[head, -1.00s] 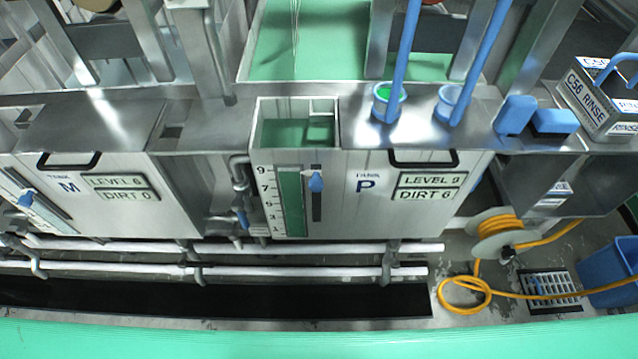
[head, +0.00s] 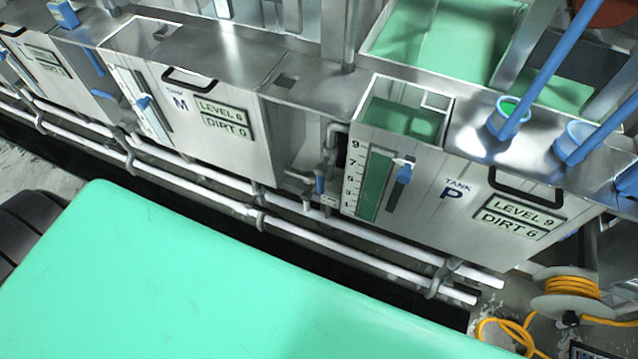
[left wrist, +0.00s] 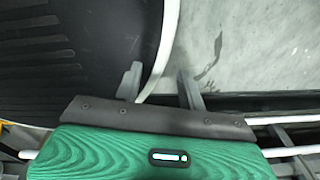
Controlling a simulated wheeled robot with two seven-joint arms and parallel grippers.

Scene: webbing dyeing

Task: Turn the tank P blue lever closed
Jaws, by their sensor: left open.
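Tank P (head: 424,208) is a steel tank right of centre in the head view, with plates reading LEVEL 9 and DIRT 6. A small blue lever (head: 320,185) sits on the pipework at its left side, hanging roughly downward. Another blue handle (head: 404,173) is on the dark slot beside the green level gauge (head: 375,185) on its front. My left gripper (left wrist: 159,72) shows in the left wrist view, fingers apart and empty, over a dark ribbed surface and grey floor. Neither gripper shows in the head view, so their distance from the levers cannot be told.
Tank M (head: 200,118) stands left of tank P. White pipes (head: 380,262) run low along the tank fronts, above a dark trough. A hose reel (head: 572,290) with yellow hose is at the lower right. Two blue-handled tools stand in cups (head: 507,118) on the right ledge.

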